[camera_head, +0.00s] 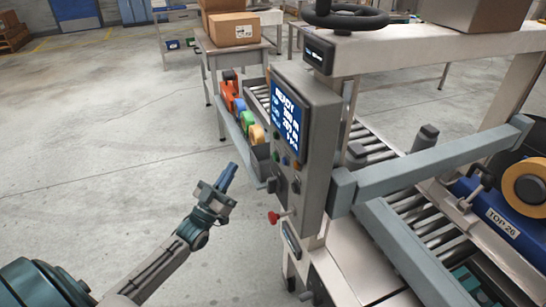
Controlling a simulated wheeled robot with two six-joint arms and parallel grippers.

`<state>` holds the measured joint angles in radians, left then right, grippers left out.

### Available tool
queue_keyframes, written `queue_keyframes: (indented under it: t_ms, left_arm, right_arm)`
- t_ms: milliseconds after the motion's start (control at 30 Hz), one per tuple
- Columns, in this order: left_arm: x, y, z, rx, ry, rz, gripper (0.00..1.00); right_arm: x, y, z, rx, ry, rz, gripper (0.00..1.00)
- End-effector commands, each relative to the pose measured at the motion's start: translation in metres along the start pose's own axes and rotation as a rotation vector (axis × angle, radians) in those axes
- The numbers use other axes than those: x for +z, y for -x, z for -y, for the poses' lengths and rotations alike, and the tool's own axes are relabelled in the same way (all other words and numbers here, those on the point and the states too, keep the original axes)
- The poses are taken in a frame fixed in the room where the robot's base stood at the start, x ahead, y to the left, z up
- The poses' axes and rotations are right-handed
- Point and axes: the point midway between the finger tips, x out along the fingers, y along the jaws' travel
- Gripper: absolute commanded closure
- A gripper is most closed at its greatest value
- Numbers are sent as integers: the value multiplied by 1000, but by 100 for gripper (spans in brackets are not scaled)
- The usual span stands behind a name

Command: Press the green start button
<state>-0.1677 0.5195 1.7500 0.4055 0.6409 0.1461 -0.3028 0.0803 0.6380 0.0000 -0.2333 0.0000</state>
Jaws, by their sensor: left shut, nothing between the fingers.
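A grey control panel (318,135) stands right of centre, with a lit blue screen (287,117) that reads READY. Below the screen are several small buttons. One looks green (276,156), though it is small, and I cannot tell whether it is marked as start. My left gripper (231,168) is shut and empty. Its blue fingers point up, to the left of the panel's button rows and apart from them in the picture. My right gripper is not in view.
A red knob (273,217) sticks out at the panel's lower left. A tray (243,139) with coloured tape rolls sits behind the gripper. A roller conveyor (370,145) and grey bar (430,165) lie right. The floor (110,130) at left is clear.

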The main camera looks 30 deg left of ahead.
Motion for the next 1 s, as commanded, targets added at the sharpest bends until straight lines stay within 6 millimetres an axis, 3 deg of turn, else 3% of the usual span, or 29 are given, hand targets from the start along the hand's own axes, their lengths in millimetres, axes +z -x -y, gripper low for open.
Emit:
queue_keyframes:
  t_ms: [367, 767, 833, 1000]
  left_arm:
    - [7, -5, -4, -1, 0, 0, 100]
    - [37, -42, -32, -1, 1, -1, 100]
    - [40, -47, -36, 0, 1, 0, 100]
    - [45, -56, -41, -1, 0, 2, 100]
  right_arm:
    - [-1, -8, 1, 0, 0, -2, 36]
    - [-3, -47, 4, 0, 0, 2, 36]
    - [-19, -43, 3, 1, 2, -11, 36]
    - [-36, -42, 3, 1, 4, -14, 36]
